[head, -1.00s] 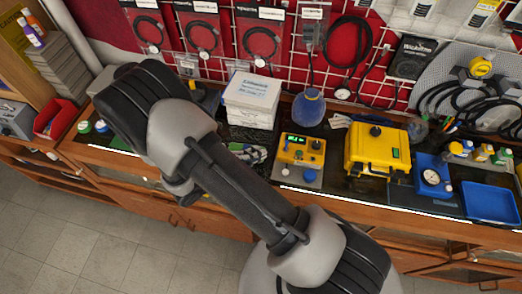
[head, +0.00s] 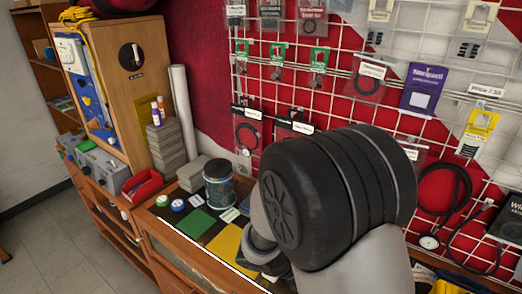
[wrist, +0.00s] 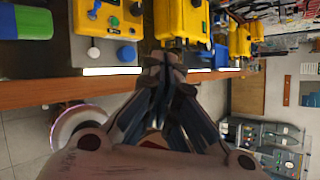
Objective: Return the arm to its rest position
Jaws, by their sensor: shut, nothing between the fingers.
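My gripper (wrist: 162,68) shows in the wrist view, its fingers shut together with nothing held between them. In that view its tips overlap the front edge of the workbench (wrist: 50,97); I cannot tell how far apart they are. In the head view a large dark, ribbed joint of my arm and a grey link fill the lower middle and right, in front of the wall grid. The gripper itself is out of the head view.
In the wrist view a yellow case (wrist: 178,18) and a yellow device (wrist: 110,15) sit on the bench. In the head view a dark canister (head: 219,188), red bin (head: 143,186) and wooden cabinet (head: 137,80) stand left of my arm. Open floor (head: 60,222) shows at lower left.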

